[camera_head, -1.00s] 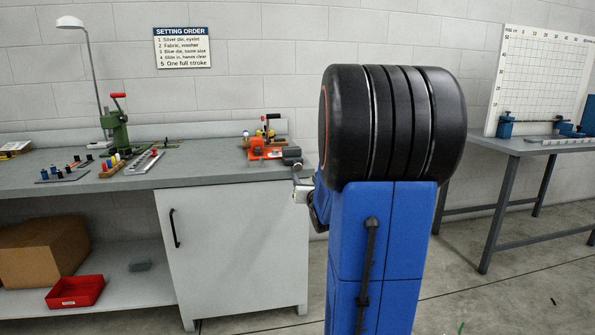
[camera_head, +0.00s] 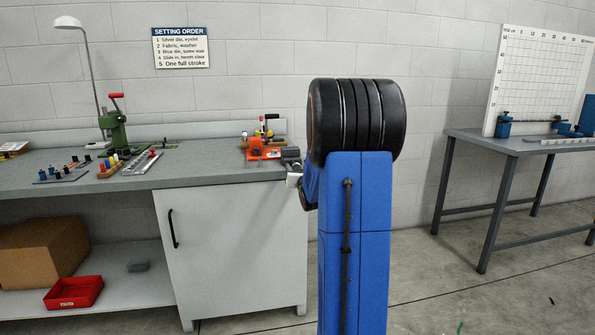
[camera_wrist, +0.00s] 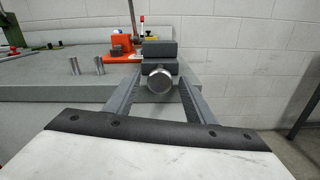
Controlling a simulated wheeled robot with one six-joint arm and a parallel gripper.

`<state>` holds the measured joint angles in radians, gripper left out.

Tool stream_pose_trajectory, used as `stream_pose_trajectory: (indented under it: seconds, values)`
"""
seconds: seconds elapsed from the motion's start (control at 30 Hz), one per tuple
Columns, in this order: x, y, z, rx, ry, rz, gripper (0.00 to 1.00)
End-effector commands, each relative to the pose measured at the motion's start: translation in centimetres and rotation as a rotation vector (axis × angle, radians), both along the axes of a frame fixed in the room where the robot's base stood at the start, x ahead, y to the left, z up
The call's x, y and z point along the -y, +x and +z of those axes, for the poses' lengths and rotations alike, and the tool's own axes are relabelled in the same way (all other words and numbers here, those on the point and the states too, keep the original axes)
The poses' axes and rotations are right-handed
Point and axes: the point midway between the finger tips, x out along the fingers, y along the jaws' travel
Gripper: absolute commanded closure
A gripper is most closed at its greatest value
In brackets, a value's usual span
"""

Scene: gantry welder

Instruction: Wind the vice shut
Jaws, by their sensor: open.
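The vice (camera_head: 290,155) is a small dark grey block at the right front corner of the bench, partly hidden by my arm in the head view. In the wrist view the vice (camera_wrist: 160,48) is straight ahead, with the round silver end of its screw (camera_wrist: 160,81) facing me. My gripper (camera_wrist: 160,88) is open, one finger on each side of that round end. I cannot tell whether the fingers touch it. In the head view my gripper is mostly hidden; I cannot make out a crank handle.
An orange tool (camera_head: 263,149) stands just left of the vice. Two silver cylinders (camera_wrist: 86,66) stand on the bench top (camera_head: 215,173). A green press (camera_head: 116,130) is further left. A second table (camera_head: 510,145) stands at right, with open floor between.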

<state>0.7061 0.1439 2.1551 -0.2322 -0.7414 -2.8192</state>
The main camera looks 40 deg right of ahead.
Motion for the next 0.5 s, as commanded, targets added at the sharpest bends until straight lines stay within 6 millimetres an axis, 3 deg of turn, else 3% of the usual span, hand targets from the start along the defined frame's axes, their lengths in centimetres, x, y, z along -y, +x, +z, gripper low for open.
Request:
stream_pose_trajectory:
  seconds: [0.17, 0.37, 0.5]
  values:
    - [0.0, 0.0, 0.01, 0.0, 0.0, 0.0, 0.51]
    - [0.0, -0.01, 0.01, 0.0, 0.0, 0.0, 0.92]
    - [-0.01, -0.02, 0.01, 0.001, 0.001, 0.0, 0.92]
